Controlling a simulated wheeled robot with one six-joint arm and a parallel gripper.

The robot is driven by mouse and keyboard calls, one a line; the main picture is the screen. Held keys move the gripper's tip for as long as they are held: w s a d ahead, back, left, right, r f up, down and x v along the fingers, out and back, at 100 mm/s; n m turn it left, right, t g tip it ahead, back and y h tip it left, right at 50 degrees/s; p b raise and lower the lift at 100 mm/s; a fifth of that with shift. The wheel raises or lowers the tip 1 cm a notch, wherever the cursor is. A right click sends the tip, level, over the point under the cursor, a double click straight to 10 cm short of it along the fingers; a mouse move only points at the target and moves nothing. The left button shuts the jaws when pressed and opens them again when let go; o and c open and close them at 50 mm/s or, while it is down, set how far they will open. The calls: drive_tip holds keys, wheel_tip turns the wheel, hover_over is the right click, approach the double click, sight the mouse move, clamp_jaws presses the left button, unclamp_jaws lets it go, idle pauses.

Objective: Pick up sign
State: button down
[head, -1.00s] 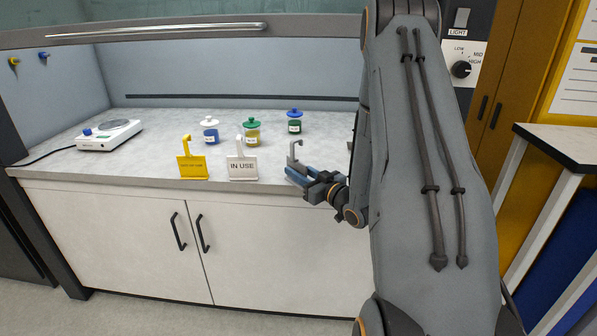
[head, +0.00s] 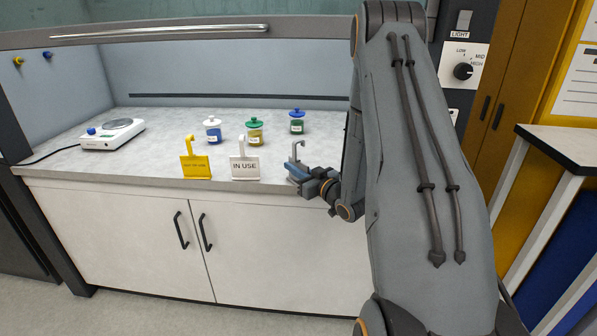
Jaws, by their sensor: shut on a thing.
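Three hooked signs stand in a row along the front of the hood's worktop. The yellow sign (head: 196,167) is on the left, with small text I cannot read for sure. The white sign (head: 245,168) beside it reads "IN USE". My gripper reaches in from the right and is shut on this grey sign. The fingers hide most of its lower part, and I cannot tell whether it touches the worktop.
Behind the signs stand jars with a white lid (head: 213,131), a green lid (head: 254,132) and a blue lid (head: 297,122). A white hotplate (head: 113,134) sits at the left. The raised sash (head: 160,32) crosses above. Cupboard doors (head: 255,250) lie below the worktop edge.

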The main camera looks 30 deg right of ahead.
sight(297, 141)
drive_tip(key=shift+r, duration=0.1)
wheel_tip(297, 141, up, 10)
drive_tip(key=shift+f+b, duration=0.1)
drive_tip(key=shift+b, duration=0.55)
